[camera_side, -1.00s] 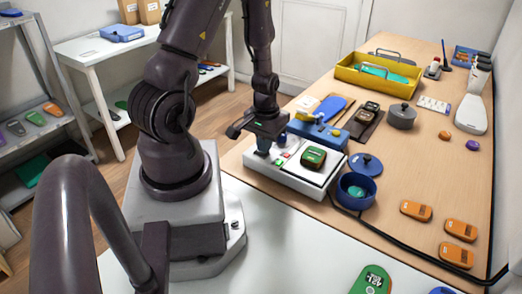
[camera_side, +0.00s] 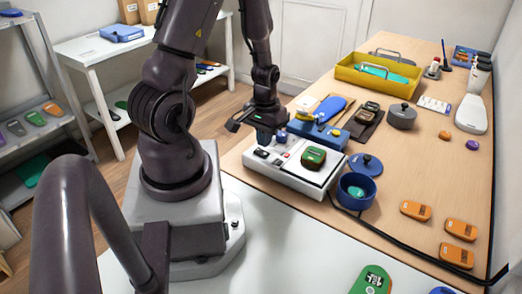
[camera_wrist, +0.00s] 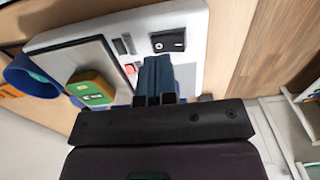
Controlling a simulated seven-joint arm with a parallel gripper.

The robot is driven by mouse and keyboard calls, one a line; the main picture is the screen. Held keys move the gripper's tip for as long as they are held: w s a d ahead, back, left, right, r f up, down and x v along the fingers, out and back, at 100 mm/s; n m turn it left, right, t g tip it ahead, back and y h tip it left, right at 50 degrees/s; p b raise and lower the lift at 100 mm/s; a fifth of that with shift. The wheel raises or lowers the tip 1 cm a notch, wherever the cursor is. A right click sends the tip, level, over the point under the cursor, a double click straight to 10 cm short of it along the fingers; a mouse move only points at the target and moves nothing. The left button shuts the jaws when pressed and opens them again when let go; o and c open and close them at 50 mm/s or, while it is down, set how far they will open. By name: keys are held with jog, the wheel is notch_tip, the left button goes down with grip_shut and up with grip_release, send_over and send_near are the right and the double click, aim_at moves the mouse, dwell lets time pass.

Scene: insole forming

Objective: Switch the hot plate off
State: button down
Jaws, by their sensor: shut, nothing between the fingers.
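The white hot plate (camera_side: 290,180) stands on the wooden table, with a dark-green and orange block (camera_side: 313,157) on its flat top. In the wrist view the hot plate (camera_wrist: 194,22) shows a black rocker switch (camera_wrist: 167,41), a small red part (camera_wrist: 130,70) and small dark panel parts. I cannot tell the rocker's position or whether the red part is lit. My gripper (camera_side: 265,138) is above the control end of the plate, its blue fingers together and empty. In the wrist view my gripper (camera_wrist: 158,62) appears just beside the rocker, apparently apart from it.
A blue pot (camera_side: 355,192) and its blue lid (camera_side: 366,164) are right of the plate. A blue block-like fixture (camera_side: 318,133) is behind it. A yellow tray (camera_side: 378,75) stands farther back. Orange pieces (camera_side: 416,211) lie at the right, with bare wood between.

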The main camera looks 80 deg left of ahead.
aim_at(263, 154)
jog(key=shift+r, duration=2.15)
jog(key=shift+s+d, duration=0.2)
jog(key=shift+s, duration=0.05)
jog(key=d+r+m+t, duration=0.2)
jog(key=d+r+m, duration=0.2)
jog(key=d+r, duration=0.5)
jog(key=d+r+m+t, duration=0.3)
jog(key=d+r+m, duration=0.2)
jog(key=r, duration=0.8)
jog(key=d, duration=0.3)
jog(key=shift+w+d+r+t, duration=0.3)
jog(key=shift+d+r, duration=0.05)
